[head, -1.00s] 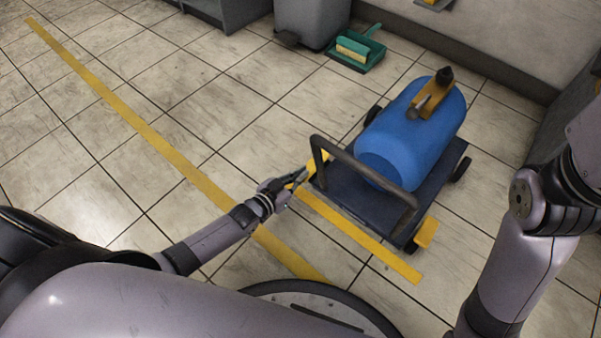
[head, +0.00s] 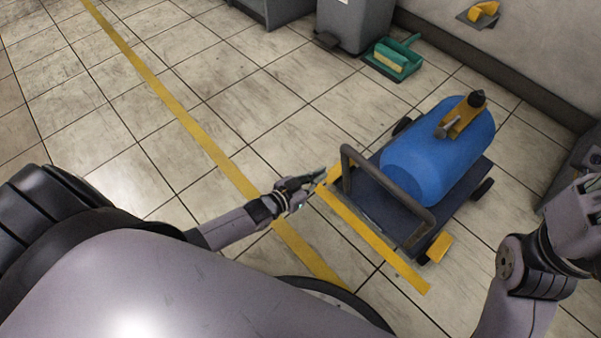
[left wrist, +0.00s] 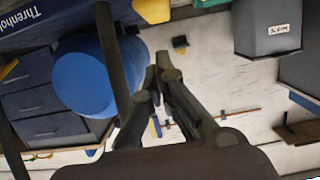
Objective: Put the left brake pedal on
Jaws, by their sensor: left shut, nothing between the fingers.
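A dark blue cart (head: 385,208) carries a blue gas cylinder (head: 425,165) and has a grey handle bar (head: 388,187). The left brake pedal (head: 333,174), a yellow piece, shows at the cart's near left corner. The right brake pedal (head: 438,248) shows at the near right corner. My left gripper (head: 319,178) is shut and empty, its tips close beside the left pedal; I cannot tell if they touch it. The left wrist view shows the shut fingers (left wrist: 163,75) near the handle bar (left wrist: 108,60) and the cylinder (left wrist: 85,75).
Yellow tape (head: 205,135) marks the floor, with another strip (head: 380,240) along the cart's near side. A grey bin (head: 355,22) and a green dustpan (head: 395,58) stand behind, near the wall. The tiled floor left of the cart is clear.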

